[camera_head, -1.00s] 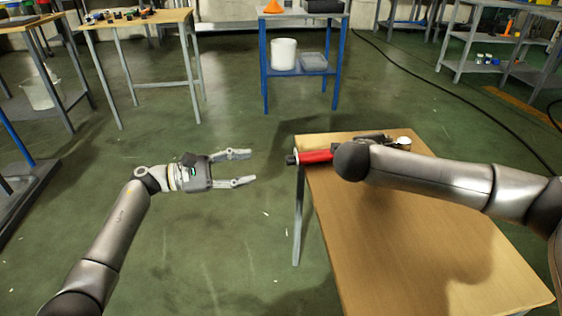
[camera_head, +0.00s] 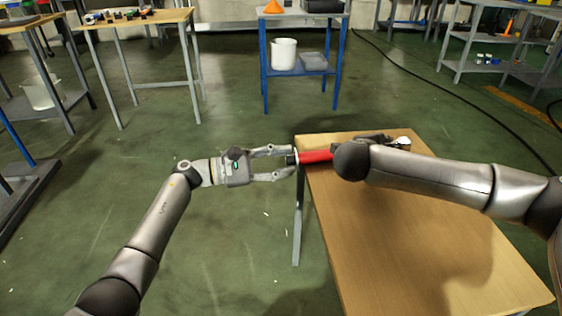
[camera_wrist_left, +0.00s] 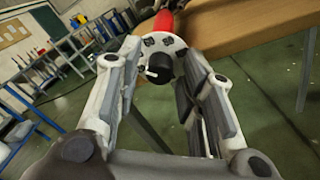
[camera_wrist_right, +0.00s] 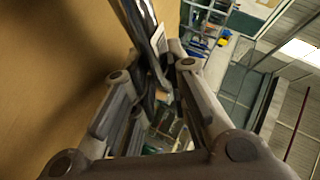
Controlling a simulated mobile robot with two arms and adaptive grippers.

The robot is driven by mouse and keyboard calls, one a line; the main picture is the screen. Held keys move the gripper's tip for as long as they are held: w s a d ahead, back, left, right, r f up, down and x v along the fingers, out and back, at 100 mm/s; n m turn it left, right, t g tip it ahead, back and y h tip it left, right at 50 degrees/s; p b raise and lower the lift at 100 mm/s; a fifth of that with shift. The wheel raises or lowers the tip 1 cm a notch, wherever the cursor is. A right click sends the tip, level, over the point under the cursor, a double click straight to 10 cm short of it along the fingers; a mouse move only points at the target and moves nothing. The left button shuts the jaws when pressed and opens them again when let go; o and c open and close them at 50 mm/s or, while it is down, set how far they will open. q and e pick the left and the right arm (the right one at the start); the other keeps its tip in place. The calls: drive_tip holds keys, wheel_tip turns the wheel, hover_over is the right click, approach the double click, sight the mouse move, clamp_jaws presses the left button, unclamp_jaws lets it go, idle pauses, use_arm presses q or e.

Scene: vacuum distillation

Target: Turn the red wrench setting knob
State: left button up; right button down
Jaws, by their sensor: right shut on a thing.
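The red wrench (camera_head: 317,156) lies across the far-left corner of the wooden table, its handle end sticking out past the left edge. The black setting knob (camera_wrist_left: 158,68) is on that end and also shows in the head view (camera_head: 291,160). My left gripper (camera_head: 282,161) is open, with one finger on each side of the knob; in the left wrist view the knob is between the fingers, with gaps visible beside it. My right gripper (camera_wrist_right: 155,75) is shut on the wrench's metal part (camera_wrist_right: 142,30); in the head view my right arm mostly hides it.
The wooden table (camera_head: 430,235) is otherwise bare. Open green floor (camera_head: 225,225) lies below the left arm. A blue stand (camera_head: 303,70) with a white bucket and another wooden table (camera_head: 135,20) with small items stand farther back.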

use_arm(q)
clamp_jaws()
drive_tip(key=shift+n, duration=0.3)
drive_tip(key=n+g, duration=0.1)
drive_tip(key=n, duration=0.6)
drive_tip(key=shift+w+g, duration=0.15)
drive_tip(key=shift+g, duration=0.25)
drive_tip(key=shift+n, duration=0.4)
drive_tip(key=shift+o, duration=1.6)
unclamp_jaws()
